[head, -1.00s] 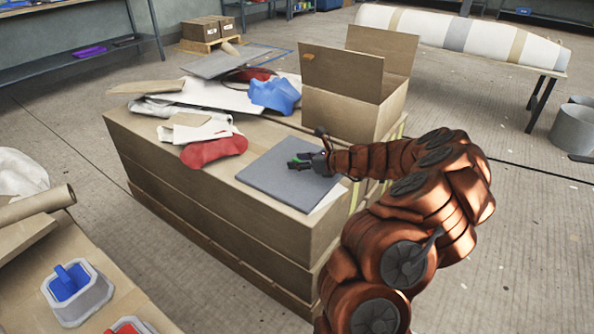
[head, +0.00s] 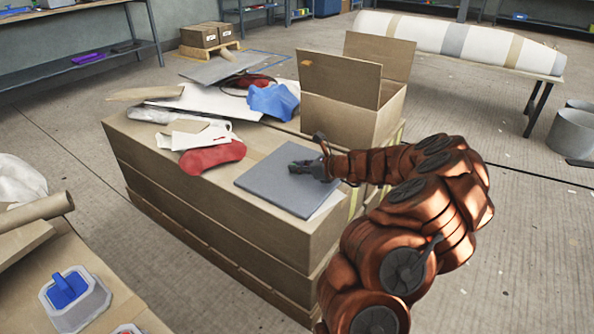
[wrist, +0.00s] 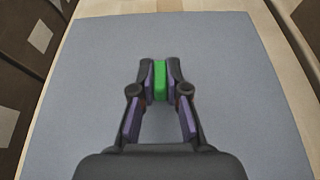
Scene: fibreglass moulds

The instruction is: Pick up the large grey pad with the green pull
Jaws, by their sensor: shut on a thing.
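The large grey pad (head: 275,186) lies flat on top of the stacked cardboard boxes, in the head view. In the wrist view the grey pad (wrist: 80,75) fills most of the picture. Its green pull (wrist: 160,80) stands between the fingertips of my gripper (wrist: 160,82), with a finger pressed on each side. In the head view my gripper (head: 301,168) is over the middle of the pad, and the green pull is hidden there by the fingers. I cannot see any gap under the pad.
An open cardboard box (head: 340,110) stands just behind the pad. A red piece (head: 212,156), a blue piece (head: 273,101) and white sheets lie to the left and back on the cardboard stack (head: 200,205). A blue-handled block (head: 72,297) is at the front left.

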